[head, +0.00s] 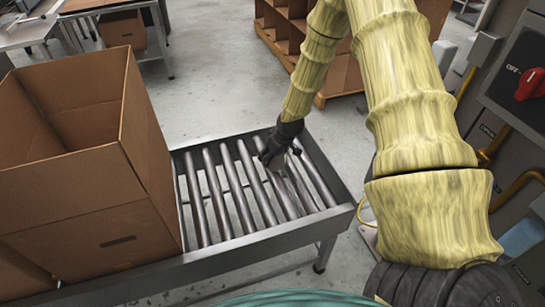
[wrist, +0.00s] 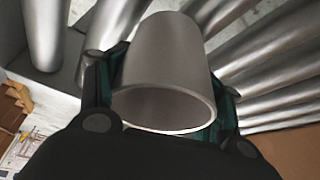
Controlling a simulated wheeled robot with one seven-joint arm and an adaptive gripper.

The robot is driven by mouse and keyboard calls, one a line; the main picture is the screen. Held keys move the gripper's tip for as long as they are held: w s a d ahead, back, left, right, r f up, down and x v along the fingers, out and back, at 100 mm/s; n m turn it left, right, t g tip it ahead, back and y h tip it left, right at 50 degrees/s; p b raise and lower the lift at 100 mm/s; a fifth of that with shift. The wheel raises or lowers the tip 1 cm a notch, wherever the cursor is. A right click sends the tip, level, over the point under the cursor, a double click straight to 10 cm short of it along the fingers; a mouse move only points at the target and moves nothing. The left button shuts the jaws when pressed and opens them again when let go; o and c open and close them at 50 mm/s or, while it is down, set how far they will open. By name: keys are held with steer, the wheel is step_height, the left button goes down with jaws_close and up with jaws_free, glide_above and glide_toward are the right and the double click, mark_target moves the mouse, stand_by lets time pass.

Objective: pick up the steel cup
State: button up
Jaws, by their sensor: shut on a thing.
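The steel cup (wrist: 165,70) is a plain grey metal cup that fills the middle of the wrist view, its open rim toward the camera. My gripper (wrist: 170,85) is shut on the cup, with one dark finger on each side of its wall. In the head view my gripper (head: 274,158) is a dark shape at the end of my arm, over the roller conveyor (head: 262,235). The cup cannot be made out clearly there. I cannot tell whether the cup touches the rollers.
A large open cardboard box (head: 95,215) stands on the conveyor's left part. A grey panel with a red knob (head: 530,84) is at the right. A brown shelf unit (head: 283,33) stands behind on the floor. Bare floor (head: 215,75) lies beyond the conveyor.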

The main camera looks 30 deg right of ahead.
mark_target(269, 152)
steer(key=shift+r, duration=0.75)
step_height(269, 152, up, 2)
steer(key=shift+r+p, duration=0.2)
steer(key=shift+p, duration=0.1)
steer(key=s+a, duration=0.2)
steer(key=s, duration=0.2)
steer(key=s+a, duration=0.3)
steer(key=s, duration=0.2)
steer(key=s+a+r, duration=0.1)
steer(key=s+a, duration=0.2)
steer(key=s, duration=0.2)
steer(key=shift+m+h, duration=0.3)
steer(key=shift+m, duration=0.6)
steer(key=w+a+r, duration=0.2)
steer(key=a+r, duration=0.2)
steer(key=a, duration=0.1)
steer(key=w+a+r+p, duration=0.1)
steer(key=w+a+r, duration=0.1)
steer(key=a+r, duration=0.3)
steer(key=w+a+r+p, duration=0.1)
steer(key=w+a+r, duration=0.1)
steer(key=a+r, duration=0.3)
steer(key=shift+w+a, duration=0.1)
steer(key=shift+a, duration=0.85)
steer(key=shift+p, duration=0.55)
steer(key=p, duration=0.3)
steer(key=shift+s+a+r, duration=0.1)
steer(key=shift+s+r, duration=0.05)
steer(key=shift+s, duration=0.15)
